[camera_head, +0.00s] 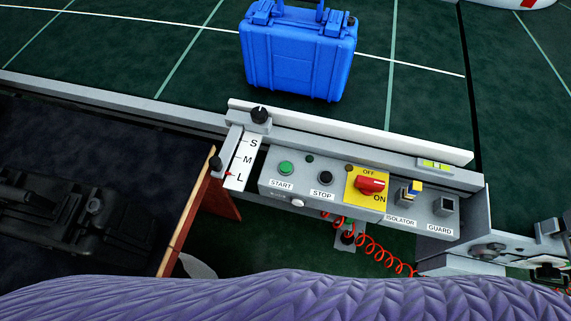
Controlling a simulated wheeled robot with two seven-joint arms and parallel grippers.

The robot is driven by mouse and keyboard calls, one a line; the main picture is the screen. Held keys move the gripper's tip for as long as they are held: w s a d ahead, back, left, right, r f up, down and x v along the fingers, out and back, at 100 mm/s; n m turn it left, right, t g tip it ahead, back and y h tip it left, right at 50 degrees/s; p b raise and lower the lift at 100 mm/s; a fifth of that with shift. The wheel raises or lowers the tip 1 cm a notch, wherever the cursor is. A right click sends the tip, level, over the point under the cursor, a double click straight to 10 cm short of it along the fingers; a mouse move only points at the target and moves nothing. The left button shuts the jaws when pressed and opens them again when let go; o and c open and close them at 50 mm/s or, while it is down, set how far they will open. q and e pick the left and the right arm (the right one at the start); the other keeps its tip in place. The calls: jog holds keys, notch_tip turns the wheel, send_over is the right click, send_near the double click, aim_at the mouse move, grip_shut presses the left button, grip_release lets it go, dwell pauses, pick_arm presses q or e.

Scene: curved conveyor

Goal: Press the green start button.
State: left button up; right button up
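The green start button (286,168) sits at the left end of a grey control panel (270,189), above a START label. It stands clear, with nothing over it. A black stop button (325,178) is just to its right. A red rotary handle (370,185) on a yellow plate marked OFF and ON is further right; I cannot tell its setting. I make out neither my left nor my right gripper in this view.
A blue case (298,52) stands on the green conveyor belt (420,90) behind the panel. A white rail (350,134) runs between them. An S-M-L scale (242,160) adjoins the panel's left. A coiled red cord (377,249) hangs below. A purple ribbed surface (280,297) fills the bottom edge.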

grip_shut()
dwell(1.4)
